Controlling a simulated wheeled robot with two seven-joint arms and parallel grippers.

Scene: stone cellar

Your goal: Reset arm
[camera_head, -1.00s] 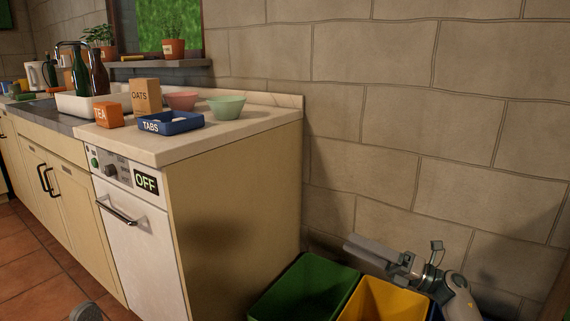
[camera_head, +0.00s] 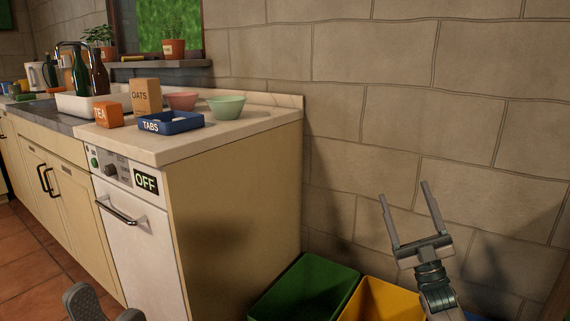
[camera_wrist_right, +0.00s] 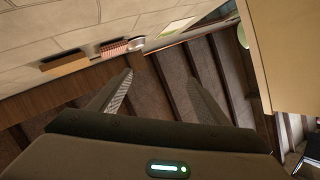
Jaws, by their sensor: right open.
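My right gripper (camera_head: 403,190) is at the right of the head view, pointing up. Its two long fingers stand apart with nothing between them. It is in front of the stone wall, above and beside the yellow bin. In the right wrist view the same gripper (camera_wrist_right: 159,76) shows its two fingers spread and empty. My left gripper (camera_head: 100,304) shows only as dark grey parts at the bottom left edge of the head view. Most of it is cut off, so its jaw state is unclear.
A green bin (camera_head: 305,290) and a yellow bin (camera_head: 380,303) stand against the wall. A counter (camera_head: 215,140) with a dishwasher (camera_head: 140,245) holds a blue TABS tray (camera_head: 171,124), boxes, bowls and bottles. Open space lies before the wall above the bins.

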